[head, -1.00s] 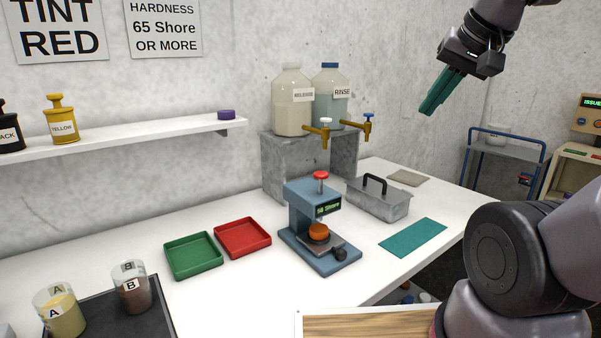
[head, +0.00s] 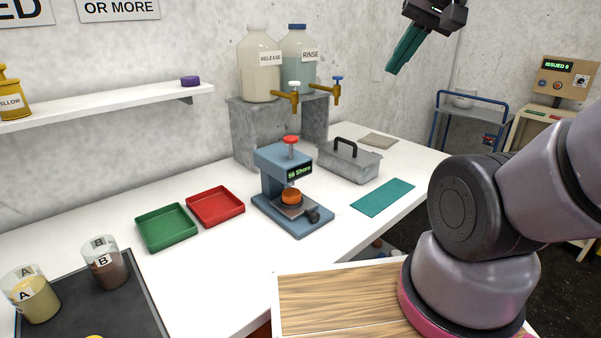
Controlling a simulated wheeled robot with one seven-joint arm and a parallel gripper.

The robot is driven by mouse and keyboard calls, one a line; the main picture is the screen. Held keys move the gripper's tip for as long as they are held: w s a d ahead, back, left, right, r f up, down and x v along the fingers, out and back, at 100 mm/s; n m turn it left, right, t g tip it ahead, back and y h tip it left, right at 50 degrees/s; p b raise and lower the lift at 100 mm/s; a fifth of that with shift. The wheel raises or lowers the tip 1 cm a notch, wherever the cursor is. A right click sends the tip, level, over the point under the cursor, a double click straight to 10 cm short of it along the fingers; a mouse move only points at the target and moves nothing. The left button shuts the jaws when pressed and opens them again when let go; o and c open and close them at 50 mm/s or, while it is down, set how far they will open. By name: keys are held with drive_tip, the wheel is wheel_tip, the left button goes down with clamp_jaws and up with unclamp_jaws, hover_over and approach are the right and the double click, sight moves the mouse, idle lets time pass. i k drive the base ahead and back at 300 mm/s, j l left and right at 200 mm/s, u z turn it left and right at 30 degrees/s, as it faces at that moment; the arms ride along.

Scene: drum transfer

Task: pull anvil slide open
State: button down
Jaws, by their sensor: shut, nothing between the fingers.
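The blue hardness tester (head: 279,172) stands on the white bench, with a red knob on top and a small green display that seems to read "56 Shore". Its grey anvil slide (head: 296,211) sits low at the front with a dark knob (head: 312,215) at its front end. An orange puck (head: 291,197) rests on the slide, under the tester's head. My gripper (head: 392,68) is high at the upper right, well above and apart from the tester. Its teal fingers are together and hold nothing.
A green tray (head: 166,228) and a red tray (head: 216,206) lie left of the tester. Release and rinse jugs (head: 259,63) stand behind on a grey block. Cups A and B are front left.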

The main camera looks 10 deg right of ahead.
sight(292, 212)
drive_tip(key=k+j, duration=0.2)
drive_tip(key=k, duration=0.3)
drive_tip(key=k+j, duration=0.25)
drive_tip(key=k, duration=0.25)
drive_tip(key=z, duration=0.05)
